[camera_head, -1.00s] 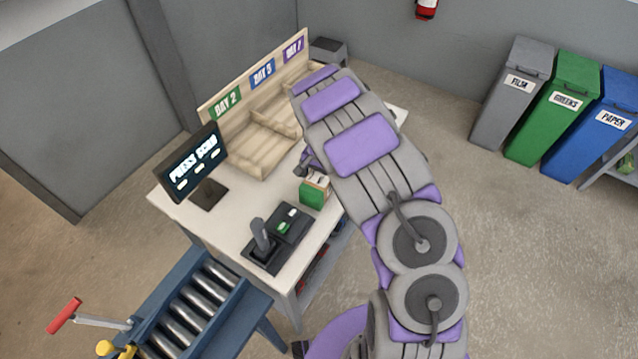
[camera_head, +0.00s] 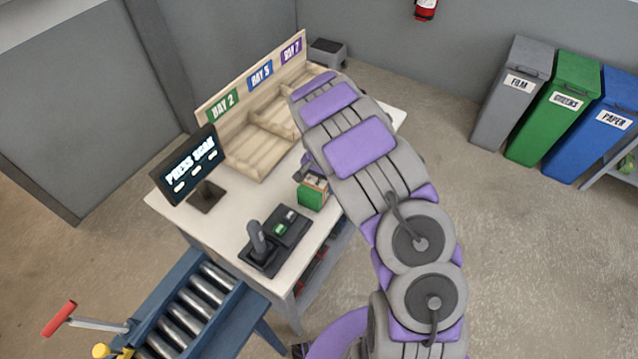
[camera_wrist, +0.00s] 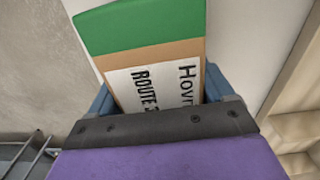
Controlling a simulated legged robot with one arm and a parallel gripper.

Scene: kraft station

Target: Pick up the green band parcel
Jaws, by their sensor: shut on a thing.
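The green band parcel (camera_head: 312,193) is a small brown box with a green band and a white label. It is at the right part of the white table (camera_head: 225,231), partly behind my arm. In the wrist view the parcel (camera_wrist: 145,32) fills the space between the fingers of my gripper (camera_wrist: 160,97), with label lettering "ROUTE" facing the camera. My gripper is shut on it. In the head view my arm hides most of the gripper. I cannot tell whether the parcel touches the table.
A wooden sorter (camera_head: 258,152) with bays stands at the table's back. A monitor (camera_head: 187,168) reads "PRESS SCAN". A black scanner unit (camera_head: 275,240) sits in front of the parcel. A blue roller conveyor (camera_head: 200,310) is at lower left. Bins (camera_head: 553,110) stand at right.

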